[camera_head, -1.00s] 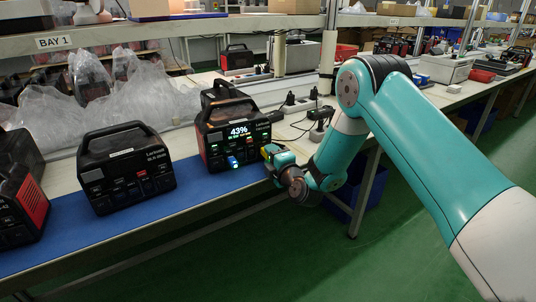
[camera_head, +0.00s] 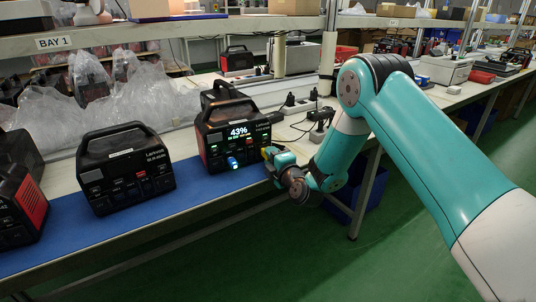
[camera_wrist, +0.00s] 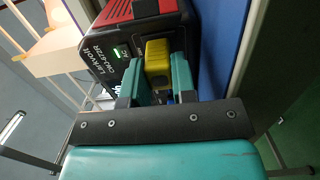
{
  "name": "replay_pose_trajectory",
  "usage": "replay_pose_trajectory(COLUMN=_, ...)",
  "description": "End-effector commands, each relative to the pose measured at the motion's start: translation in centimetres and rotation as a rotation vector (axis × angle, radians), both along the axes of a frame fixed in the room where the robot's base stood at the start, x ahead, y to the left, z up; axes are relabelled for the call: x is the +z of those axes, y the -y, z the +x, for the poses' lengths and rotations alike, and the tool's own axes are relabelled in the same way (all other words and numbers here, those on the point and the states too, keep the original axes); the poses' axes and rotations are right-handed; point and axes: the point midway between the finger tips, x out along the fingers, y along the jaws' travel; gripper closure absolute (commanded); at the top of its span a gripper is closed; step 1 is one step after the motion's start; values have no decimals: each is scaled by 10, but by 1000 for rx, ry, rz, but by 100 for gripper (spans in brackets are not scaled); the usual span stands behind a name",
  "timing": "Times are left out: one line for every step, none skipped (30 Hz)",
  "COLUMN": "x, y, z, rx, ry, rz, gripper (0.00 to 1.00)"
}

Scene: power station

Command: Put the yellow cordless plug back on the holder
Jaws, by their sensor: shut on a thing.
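The yellow cordless plug (camera_wrist: 158,56) is between the two teal fingers of my gripper (camera_wrist: 162,80) in the wrist view. The gripper is shut on it. The plug is right at the front face of a black and red power station (camera_wrist: 120,50); I cannot tell whether it touches or is seated in it. In the head view my gripper (camera_head: 270,158) is at the lower right of this power station (camera_head: 232,130), whose display reads 43% and which has a blue light below. The plug is mostly hidden there. I cannot make out the holder for certain.
A second black power station (camera_head: 127,168) stands left on the blue mat (camera_head: 195,192), with another (camera_head: 18,205) at the far left. Black plugs (camera_head: 300,103) and a cable lie on the bench behind my gripper. Plastic bags (camera_head: 120,105) fill the back left.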

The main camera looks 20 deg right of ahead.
Motion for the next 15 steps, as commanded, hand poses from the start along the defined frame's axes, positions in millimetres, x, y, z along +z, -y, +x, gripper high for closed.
replay_pose_trajectory(x=-1, y=0, z=0, rx=0, ry=1, rz=0, gripper=100)
replay_pose_trajectory(x=-1, y=0, z=-1, rx=0, ry=1, rz=0, gripper=100)
replay_pose_trajectory(x=-2, y=1, z=-2, rx=0, ry=1, rz=0, gripper=100)
replay_pose_trajectory(x=-2, y=1, z=-2, rx=0, ry=1, rz=0, gripper=100)
replay_pose_trajectory(x=-2, y=1, z=-3, rx=0, ry=0, rz=0, gripper=100)
replay_pose_trajectory(x=-2, y=1, z=-3, rx=0, ry=0, rz=0, gripper=100)
replay_pose_trajectory(x=-2, y=1, z=-4, rx=0, ry=1, rz=0, gripper=100)
replay_pose_trajectory(x=-2, y=1, z=-4, rx=0, ry=1, rz=0, gripper=100)
replay_pose_trajectory(x=-2, y=1, z=-5, rx=0, ry=1, rz=0, gripper=100)
replay_pose_trajectory(x=-2, y=1, z=-6, rx=0, ry=1, rz=0, gripper=100)
replay_pose_trajectory(x=-2, y=2, z=-6, rx=0, ry=1, rz=0, gripper=100)
replay_pose_trajectory(x=-2, y=2, z=-7, rx=0, ry=0, rz=0, gripper=100)
replay_pose_trajectory(x=-2, y=2, z=-7, rx=0, ry=0, rz=0, gripper=100)
replay_pose_trajectory(x=-2, y=2, z=-8, rx=0, ry=0, rz=0, gripper=100)
replay_pose_trajectory(x=-2, y=2, z=-9, rx=0, ry=1, rz=0, gripper=100)
